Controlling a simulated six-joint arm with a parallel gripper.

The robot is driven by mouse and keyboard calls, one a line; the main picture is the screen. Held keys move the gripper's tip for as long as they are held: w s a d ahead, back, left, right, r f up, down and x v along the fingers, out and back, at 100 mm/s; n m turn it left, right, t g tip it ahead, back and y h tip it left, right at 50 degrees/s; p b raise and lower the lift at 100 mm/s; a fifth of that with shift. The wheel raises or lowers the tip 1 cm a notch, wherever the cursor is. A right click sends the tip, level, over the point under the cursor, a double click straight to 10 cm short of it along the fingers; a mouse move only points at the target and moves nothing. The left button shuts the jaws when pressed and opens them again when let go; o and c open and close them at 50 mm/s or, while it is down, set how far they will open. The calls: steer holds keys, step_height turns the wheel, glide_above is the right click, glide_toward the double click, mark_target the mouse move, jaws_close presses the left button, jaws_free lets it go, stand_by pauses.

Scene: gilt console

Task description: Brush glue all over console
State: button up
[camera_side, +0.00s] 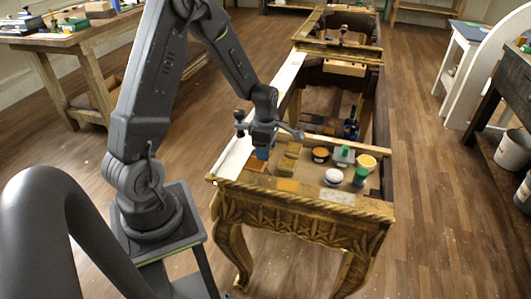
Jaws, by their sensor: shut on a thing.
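The gilt console (300,210) has a carved front and curved legs, and its long frame reaches toward the back. A white strip (234,157) runs along its left rail. My gripper (262,150) points down over the front left part of the console, beside the white strip. It is shut on a small blue thing (262,155). I cannot tell from this view whether this is the brush, or whether its lower end touches the surface.
Jars and pots stand on the console's front top, among them an orange-topped jar (320,155), a white lid (333,177) and a green-capped bottle (360,176). A dark bottle (351,126) stands behind them. A workbench (75,45) is at the left.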

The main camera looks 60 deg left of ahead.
steer(key=shift+r, duration=2.4)
